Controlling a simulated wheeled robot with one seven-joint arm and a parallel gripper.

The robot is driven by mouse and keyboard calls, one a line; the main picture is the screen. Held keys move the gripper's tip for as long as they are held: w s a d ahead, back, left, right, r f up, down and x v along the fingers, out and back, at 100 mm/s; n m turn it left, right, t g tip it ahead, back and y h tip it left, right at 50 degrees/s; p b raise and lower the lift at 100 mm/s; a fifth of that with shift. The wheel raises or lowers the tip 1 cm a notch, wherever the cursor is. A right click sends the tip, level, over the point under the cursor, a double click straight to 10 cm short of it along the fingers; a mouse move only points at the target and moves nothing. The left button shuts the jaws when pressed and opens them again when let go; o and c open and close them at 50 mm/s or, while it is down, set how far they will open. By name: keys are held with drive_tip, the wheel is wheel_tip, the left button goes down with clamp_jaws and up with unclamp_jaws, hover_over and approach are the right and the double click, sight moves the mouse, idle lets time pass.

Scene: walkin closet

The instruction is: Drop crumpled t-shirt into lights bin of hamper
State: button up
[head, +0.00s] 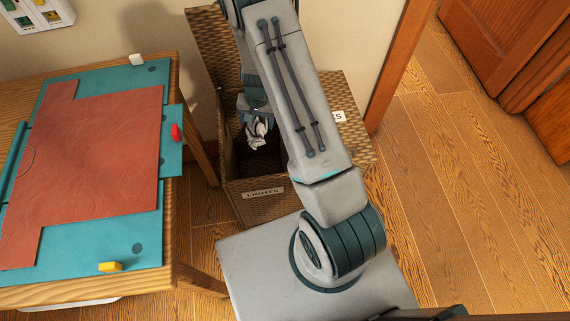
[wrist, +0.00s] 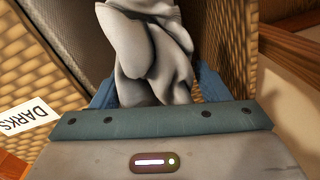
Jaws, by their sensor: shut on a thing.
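A crumpled white-grey t-shirt (head: 257,132) hangs from my gripper (head: 256,108) over the opening of the woven hamper. It also shows large in the wrist view (wrist: 150,50), between the two blue fingers. My gripper is shut on it. The wicker hamper (head: 240,208) stands on the floor behind my base, with its lid raised against the wall. A "LIGHTS" label (head: 263,193) is on its front left part, below the dark open compartment where the t-shirt hangs. A "DARKS" label (wrist: 25,117) shows in the wrist view. My arm hides the middle of the hamper.
A wooden table (head: 190,278) stands at the left, close to the hamper, with a teal and red folding board (head: 95,160) on it. A wooden door frame (head: 398,65) rises right of the hamper. The wooden floor (head: 450,170) at the right is clear.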

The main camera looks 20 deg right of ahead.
wheel_tip(320, 180, down, 5)
drive_tip(key=b, duration=0.2)
drive_tip(key=shift+r+b, duration=0.1)
drive_tip(key=shift+b, duration=0.3)
drive_tip(key=o, duration=1.1)
drive_tip(key=shift+o, duration=0.2)
drive_tip(key=r, duration=0.4)
drive_tip(key=r+p, duration=0.1)
drive_tip(key=r, duration=0.4)
drive_tip(key=d+r+p, duration=0.1)
drive_tip(key=r, duration=0.3)
drive_tip(key=shift+s+r, duration=0.25)
drive_tip(key=shift+r, duration=0.15)
